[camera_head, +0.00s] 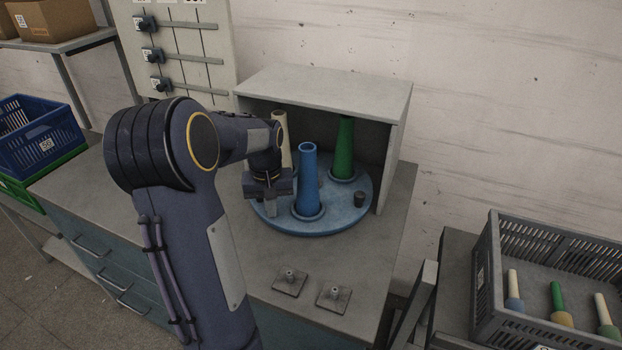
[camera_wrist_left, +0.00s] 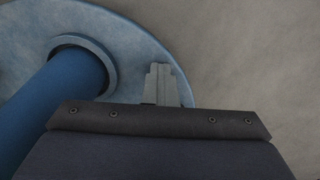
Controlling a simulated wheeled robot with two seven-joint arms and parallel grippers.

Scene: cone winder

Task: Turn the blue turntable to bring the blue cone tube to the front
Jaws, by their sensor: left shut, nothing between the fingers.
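The blue turntable (camera_head: 342,212) sits on the bench, partly inside an open-front grey housing. The blue cone tube (camera_head: 308,180) stands upright on its front part, in a ring seat. A green cone tube (camera_head: 344,150) stands at the back right and a cream cone tube (camera_head: 280,135) at the back left, partly hidden by my arm. A short dark peg (camera_head: 359,199) rises near the right rim. My left gripper (camera_head: 270,208) is shut and empty over the front-left rim, left of the blue tube. In the left wrist view, its closed fingers (camera_wrist_left: 162,82) overlap the rim of the turntable (camera_wrist_left: 125,45), beside the blue tube (camera_wrist_left: 55,95); contact is unclear.
The grey housing (camera_head: 325,90) covers the turntable's back and right side. Two small plates with pegs (camera_head: 290,281) (camera_head: 334,296) lie on the bench front. A grey crate (camera_head: 490,275) with several small cones stands at the right. Blue and green crates (camera_head: 40,135) are at the left.

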